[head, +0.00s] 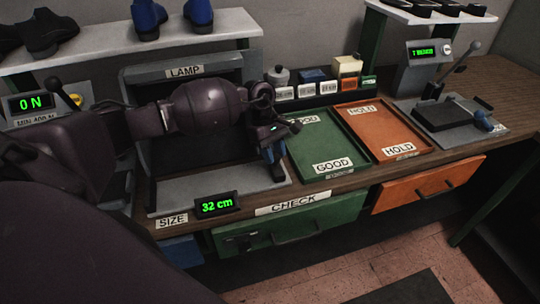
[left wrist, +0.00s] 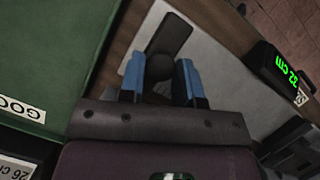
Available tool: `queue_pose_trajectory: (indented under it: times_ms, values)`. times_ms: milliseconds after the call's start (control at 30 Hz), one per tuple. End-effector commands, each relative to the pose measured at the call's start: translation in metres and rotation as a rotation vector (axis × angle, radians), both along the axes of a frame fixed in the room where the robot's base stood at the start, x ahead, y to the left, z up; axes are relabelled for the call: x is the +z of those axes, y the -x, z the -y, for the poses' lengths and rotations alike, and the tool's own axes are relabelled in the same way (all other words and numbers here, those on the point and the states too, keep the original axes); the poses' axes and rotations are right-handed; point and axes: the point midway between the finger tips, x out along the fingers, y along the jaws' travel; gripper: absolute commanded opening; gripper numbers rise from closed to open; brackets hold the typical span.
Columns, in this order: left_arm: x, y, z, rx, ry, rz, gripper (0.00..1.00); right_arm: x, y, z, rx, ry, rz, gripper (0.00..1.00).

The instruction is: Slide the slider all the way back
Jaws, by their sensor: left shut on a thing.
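My left gripper (head: 273,163) is over the right end of the grey size gauge (head: 205,197) in the head view. In the left wrist view its blue fingers (left wrist: 161,78) are closed around the dark round knob of the slider (left wrist: 160,67). A dark flat piece (left wrist: 170,34) lies just beyond the knob on the grey plate. In the head view the gripper hides most of the slider. The size display (head: 216,204) reads 32 cm. My right gripper is not in view.
The green GOOD tray (head: 337,151) is right beside the gauge, with the orange HOLD tray (head: 383,130) beyond it. A lever device (head: 450,110) stands at the far right. Small boxes (head: 315,85) line the back. Shoes stand on the shelf (head: 120,42).

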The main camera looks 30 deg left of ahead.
Motion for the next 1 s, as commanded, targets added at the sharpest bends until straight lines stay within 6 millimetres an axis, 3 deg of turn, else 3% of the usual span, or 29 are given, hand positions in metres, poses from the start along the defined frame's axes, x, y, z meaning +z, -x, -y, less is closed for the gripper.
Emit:
queue_pose_trajectory:
  times_ms: [200,233,400,733,1000]
  values:
    - [0.002,-0.002,0.002,0.002,0.004,0.009,0.00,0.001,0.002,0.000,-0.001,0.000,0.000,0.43]
    - [0.002,-0.003,0.002,0.002,0.004,0.009,0.34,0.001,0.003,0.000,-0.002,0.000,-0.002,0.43]
    - [0.002,-0.002,0.002,0.001,0.003,0.007,0.56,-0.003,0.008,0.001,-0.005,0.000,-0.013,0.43]
    - [0.005,-0.002,-0.001,0.001,0.002,0.005,0.56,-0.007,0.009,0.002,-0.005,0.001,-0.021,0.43]
    - [0.040,-0.007,-0.015,0.002,0.000,0.007,0.56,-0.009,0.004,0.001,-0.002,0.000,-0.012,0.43]
